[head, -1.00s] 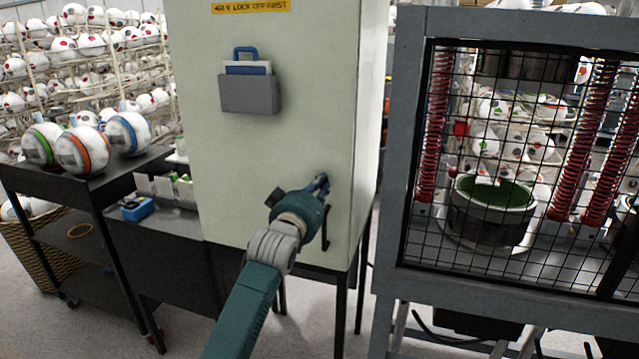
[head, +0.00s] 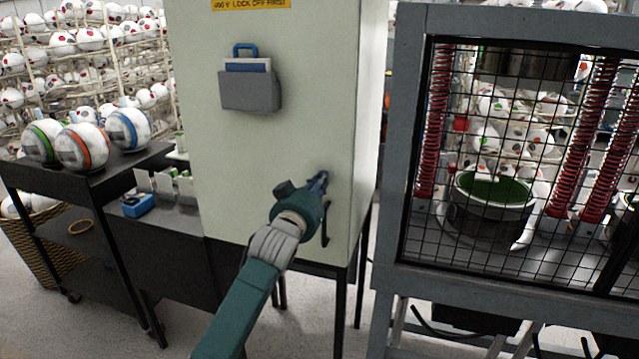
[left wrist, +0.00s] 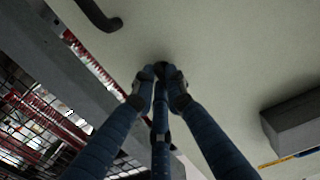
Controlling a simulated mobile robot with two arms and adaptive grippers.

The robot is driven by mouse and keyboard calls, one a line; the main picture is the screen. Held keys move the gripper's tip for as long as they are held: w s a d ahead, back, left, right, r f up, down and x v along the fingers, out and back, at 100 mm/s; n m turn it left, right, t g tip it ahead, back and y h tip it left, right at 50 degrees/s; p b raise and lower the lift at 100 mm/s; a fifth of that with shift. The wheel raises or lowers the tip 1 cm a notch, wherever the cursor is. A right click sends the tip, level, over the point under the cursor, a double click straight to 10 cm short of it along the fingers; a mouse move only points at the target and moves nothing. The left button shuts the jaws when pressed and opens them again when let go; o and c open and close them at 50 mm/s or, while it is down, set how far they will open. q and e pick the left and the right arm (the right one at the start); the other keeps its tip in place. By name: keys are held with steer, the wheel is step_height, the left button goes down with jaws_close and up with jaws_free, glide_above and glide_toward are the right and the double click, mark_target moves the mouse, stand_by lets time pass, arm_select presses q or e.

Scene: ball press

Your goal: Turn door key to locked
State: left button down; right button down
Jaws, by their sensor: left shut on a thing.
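The pale cabinet (head: 285,150) stands in the middle of the head view, its door facing me. My left gripper (head: 321,178) is at the right side of the door, its fingertips at the door face. In the left wrist view the fingers (left wrist: 160,78) are shut on a small dark piece, the door key (left wrist: 160,67), at the door surface. The fingertips hide most of the key, so its angle cannot be read. A black door handle (head: 325,226) is just below the gripper; it also shows in the left wrist view (left wrist: 98,15). My right gripper is not in view.
A grey document holder (head: 250,92) is on the door's upper left. A caged press (head: 400,150) with red springs stands to the right. A dark cart (head: 150,160) with several balls stands to the left. The floor in front shows free room.

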arm_select(q)
steer(key=shift+r, duration=0.45)
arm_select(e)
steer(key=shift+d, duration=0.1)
arm_select(q)
steer(key=c, duration=1.8)
jaws_free()
steer(key=shift+w, duration=0.1)
steer(key=shift+o, duration=0.2)
steer(key=shift+f, duration=0.25)
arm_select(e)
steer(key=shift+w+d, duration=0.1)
arm_select(q)
steer(key=shift+f, duration=0.1)
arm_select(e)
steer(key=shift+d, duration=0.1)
arm_select(q)
steer(key=v, duration=1.2)
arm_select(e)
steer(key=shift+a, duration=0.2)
